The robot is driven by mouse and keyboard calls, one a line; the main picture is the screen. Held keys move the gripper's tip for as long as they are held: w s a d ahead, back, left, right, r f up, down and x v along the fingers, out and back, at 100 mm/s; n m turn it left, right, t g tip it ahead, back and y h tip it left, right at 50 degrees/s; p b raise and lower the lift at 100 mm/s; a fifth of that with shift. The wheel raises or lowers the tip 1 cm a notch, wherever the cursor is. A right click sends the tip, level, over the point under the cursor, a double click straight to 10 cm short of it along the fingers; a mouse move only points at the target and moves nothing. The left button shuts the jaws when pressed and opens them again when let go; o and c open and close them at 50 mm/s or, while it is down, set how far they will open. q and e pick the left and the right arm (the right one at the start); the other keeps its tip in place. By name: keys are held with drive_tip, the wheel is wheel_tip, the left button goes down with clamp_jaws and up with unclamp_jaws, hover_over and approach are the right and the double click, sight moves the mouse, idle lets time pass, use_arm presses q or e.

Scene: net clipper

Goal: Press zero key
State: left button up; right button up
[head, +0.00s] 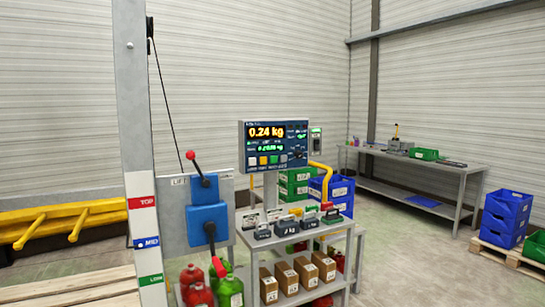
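The scale indicator panel (290,134) is a blue-grey box on a post above a small metal cart. Its display (266,131) reads 0.24 kg in amber, with a smaller green readout (268,148) below. A row of small keys in white, yellow and green (263,160) runs along the panel's lower edge. Their labels are too small to read, so I cannot tell which one is the zero key. Neither of my grippers shows in the head view, and nothing touches the panel.
Labelled weights (263,230) stand on the cart top (286,241) below the panel. A post (140,120) and a blue lever box (207,222) with red-knobbed levers stand left. Blue crates (507,216) and a workbench (418,164) are right. Floor (420,265) is clear at front right.

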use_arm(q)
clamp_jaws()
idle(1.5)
